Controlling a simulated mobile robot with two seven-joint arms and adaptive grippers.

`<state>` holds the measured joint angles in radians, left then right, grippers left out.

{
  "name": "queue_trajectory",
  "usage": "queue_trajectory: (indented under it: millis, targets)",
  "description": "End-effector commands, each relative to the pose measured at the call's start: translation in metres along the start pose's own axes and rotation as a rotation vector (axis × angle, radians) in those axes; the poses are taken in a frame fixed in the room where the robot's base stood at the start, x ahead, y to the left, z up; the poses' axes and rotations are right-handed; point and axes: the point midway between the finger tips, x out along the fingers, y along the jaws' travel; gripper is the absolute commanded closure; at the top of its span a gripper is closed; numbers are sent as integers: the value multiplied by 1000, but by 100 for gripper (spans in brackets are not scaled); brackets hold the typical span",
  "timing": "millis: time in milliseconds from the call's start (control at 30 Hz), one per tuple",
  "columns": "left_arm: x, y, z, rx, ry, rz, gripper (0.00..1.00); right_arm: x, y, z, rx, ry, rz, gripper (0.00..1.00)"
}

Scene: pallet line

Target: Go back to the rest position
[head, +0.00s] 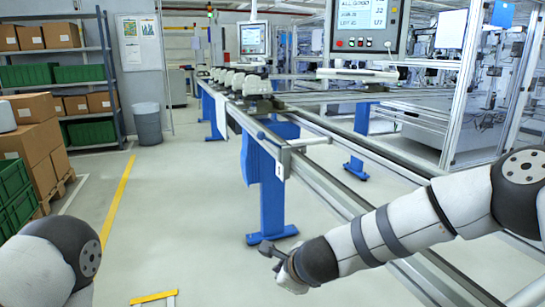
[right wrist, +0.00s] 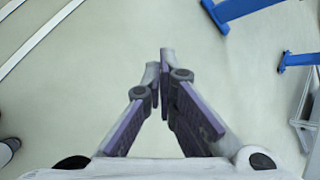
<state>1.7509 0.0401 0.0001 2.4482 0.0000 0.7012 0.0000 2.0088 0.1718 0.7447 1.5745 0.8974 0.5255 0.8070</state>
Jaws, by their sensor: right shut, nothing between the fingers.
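My right arm comes in from the right in the head view, and its gripper (head: 268,248) hangs over the floor beside the conveyor. In the right wrist view the two fingers of the right gripper (right wrist: 166,62) meet at the tips, shut with nothing between them. My left arm shows only as a rounded white and dark link at the lower left of the head view. The left gripper is out of the picture.
The conveyor line (head: 340,190) on blue legs (head: 270,200) runs beside the right arm. Green crates (head: 14,195) and cardboard boxes (head: 35,145) stand at the left. A grey bin (head: 147,125) stands farther back. The floor (head: 185,200) in the middle is clear.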

Motion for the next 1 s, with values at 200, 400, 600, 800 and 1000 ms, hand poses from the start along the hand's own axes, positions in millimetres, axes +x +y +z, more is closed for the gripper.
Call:
queue_trajectory:
  millis: [200, 400, 600, 800, 1000]
  targets:
    - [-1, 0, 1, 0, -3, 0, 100, -9, 154, -152, -779, 127, 278, 100]
    - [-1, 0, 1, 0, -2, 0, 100, -94, 270, -279, -1410, 14, 646, 100]
    - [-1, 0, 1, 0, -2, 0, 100, -181, 324, -337, -1721, -197, 896, 100]
    - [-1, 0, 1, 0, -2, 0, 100, -199, 332, -345, -1771, -251, 938, 100]
    - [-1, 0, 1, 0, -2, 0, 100, -199, 332, -345, -1771, -251, 938, 100]
